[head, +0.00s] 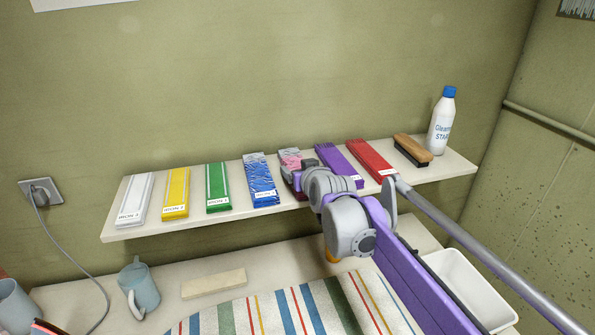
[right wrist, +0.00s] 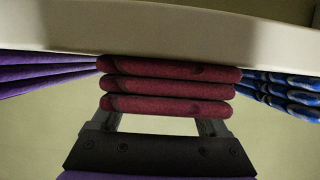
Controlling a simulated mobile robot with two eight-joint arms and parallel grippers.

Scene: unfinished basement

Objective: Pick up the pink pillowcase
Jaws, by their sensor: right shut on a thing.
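The pink pillowcase (head: 290,157) lies folded on the wall shelf, between a blue patterned bundle and a purple one. Its far end shows pink with a pattern; my right gripper (head: 297,181) hides its near end. In the right wrist view the folded pillowcase (right wrist: 168,86) shows as several stacked dark pink layers at the shelf edge. My right gripper's fingers (right wrist: 165,112) stand on both sides of the stack, shut on it. My left gripper is not in view.
The shelf (head: 120,232) also holds white, yellow, green, blue (head: 260,183), purple (head: 340,165) and red (head: 370,159) folded bundles, a brush (head: 411,150) and a starch bottle (head: 441,122). Below are a striped cloth (head: 290,308), a watering can (head: 139,288) and a white bin (head: 470,285).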

